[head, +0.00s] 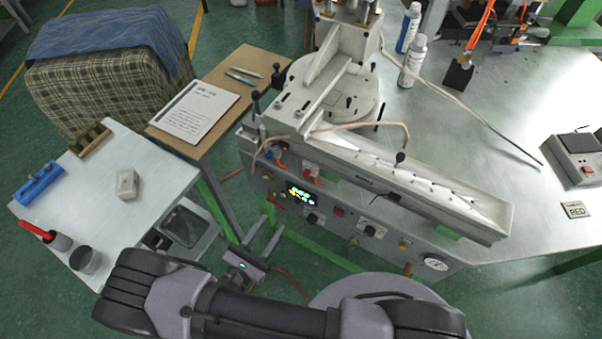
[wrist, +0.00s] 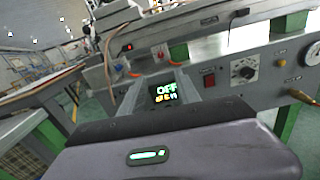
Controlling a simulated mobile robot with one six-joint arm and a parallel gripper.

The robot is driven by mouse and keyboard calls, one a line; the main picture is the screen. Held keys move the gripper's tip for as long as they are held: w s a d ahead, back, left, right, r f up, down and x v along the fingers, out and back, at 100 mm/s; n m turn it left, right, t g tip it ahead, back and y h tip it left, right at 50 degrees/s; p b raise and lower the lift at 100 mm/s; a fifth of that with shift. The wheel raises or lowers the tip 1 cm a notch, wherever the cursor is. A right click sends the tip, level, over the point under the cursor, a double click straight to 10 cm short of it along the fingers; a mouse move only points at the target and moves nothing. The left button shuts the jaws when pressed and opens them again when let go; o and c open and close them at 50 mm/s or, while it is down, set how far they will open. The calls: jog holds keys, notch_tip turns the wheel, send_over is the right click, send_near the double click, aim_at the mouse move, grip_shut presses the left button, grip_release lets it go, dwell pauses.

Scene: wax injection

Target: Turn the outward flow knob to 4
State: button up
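The machine's front panel (head: 340,222) carries two dark knobs in the head view, a left knob (head: 314,219) and a right knob (head: 371,231). The wrist view shows one knob on a white dial (wrist: 245,71); its setting is too small to read. I cannot tell which knob is the outward flow one. My gripper (head: 266,226) is in front of the panel's left part, open and empty, apart from both knobs. In the wrist view its grey fingers (wrist: 160,82) stand either side of the lit display.
The lit display (wrist: 164,92) reads OFF on its upper line. A red switch (wrist: 209,81) and a brass fitting (wrist: 298,91) are near the dial. A pressure gauge (head: 436,264) is at the panel's right end. A white side table (head: 150,215) stands at the left.

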aim_at(305, 176)
jog(key=b+x, duration=0.1)
jog(key=x, duration=1.5)
jog(key=shift+w+d, duration=0.15)
jog(key=shift+w, duration=0.1)
jog(key=shift+c, duration=0.5)
grip_shut()
